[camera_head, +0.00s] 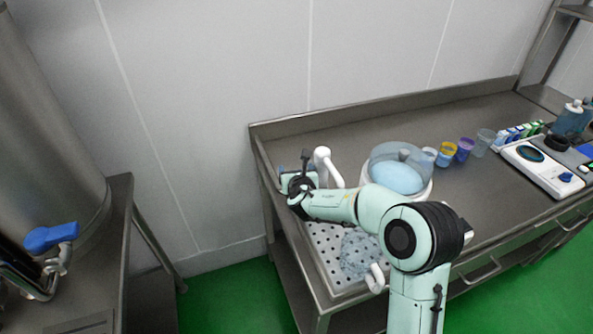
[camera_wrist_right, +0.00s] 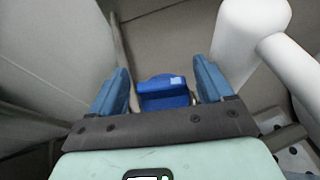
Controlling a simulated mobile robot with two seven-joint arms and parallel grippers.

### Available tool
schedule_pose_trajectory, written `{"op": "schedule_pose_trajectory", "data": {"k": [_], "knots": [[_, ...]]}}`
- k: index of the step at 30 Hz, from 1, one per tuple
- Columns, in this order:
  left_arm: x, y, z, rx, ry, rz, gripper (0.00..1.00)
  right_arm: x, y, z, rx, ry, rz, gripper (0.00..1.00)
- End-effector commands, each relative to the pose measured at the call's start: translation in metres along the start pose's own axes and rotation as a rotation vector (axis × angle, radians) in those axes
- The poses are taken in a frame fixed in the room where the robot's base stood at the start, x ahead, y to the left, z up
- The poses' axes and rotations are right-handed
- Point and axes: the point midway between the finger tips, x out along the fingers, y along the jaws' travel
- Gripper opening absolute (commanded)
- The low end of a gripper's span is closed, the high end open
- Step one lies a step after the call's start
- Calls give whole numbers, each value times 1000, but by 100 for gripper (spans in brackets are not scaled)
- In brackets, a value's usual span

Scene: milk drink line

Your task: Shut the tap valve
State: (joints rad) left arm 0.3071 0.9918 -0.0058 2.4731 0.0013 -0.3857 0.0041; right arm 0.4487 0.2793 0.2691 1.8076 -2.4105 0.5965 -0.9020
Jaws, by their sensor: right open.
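The tap valve has a blue handle (camera_head: 50,237) on a metal pipe at the lower left of the head view, beside the large steel tank. In the wrist view a blue handle (camera_wrist_right: 163,92) shows in the gap between my right gripper's fingers, apparently some distance beyond them. My right gripper (camera_head: 284,182) is open and empty, beside the white faucet over the sink, well to the right of the valve in the head view. Its two blue fingers (camera_wrist_right: 160,72) stand wide apart in the wrist view. My left gripper is not in view.
A white faucet (camera_head: 322,163) stands close to my right gripper; its pipe (camera_wrist_right: 245,40) is near the right finger. A steel tank (camera_head: 45,130) stands at left. The steel counter (camera_head: 300,134) holds a lidded bowl (camera_head: 398,178), cups and a scale (camera_head: 541,170). Green floor lies between the tables.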

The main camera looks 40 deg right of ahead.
Motion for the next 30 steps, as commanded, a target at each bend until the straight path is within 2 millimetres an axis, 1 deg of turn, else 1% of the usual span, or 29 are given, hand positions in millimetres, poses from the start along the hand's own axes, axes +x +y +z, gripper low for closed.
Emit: {"op": "schedule_pose_trajectory", "data": {"k": [2, 3, 5, 6, 7, 8, 14, 20, 26, 30], "knots": [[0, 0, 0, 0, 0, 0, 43, 0, 0, 0, 0, 0, 0, 80], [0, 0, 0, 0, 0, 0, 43, 0, 0, 0, 0, 0, 0, 73], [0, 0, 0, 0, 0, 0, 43, 0, 0, 0, 0, 0, 0, 54], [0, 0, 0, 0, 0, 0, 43, 0, 0, 0, 0, 0, 0, 41], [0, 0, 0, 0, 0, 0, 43, 0, 0, 0, 0, 0, 0, 31], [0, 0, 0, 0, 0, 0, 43, 0, 0, 0, 0, 0, 0, 28], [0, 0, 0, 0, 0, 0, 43, 0, 0, 0, 3, 0, -7, 28], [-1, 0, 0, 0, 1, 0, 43, -1, 2, 1, 25, -1, -56, 29], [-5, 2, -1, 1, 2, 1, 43, -1, 4, 2, 74, -1, -174, 29], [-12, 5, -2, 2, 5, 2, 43, -1, 4, 2, 120, -1, -291, 29]]}}
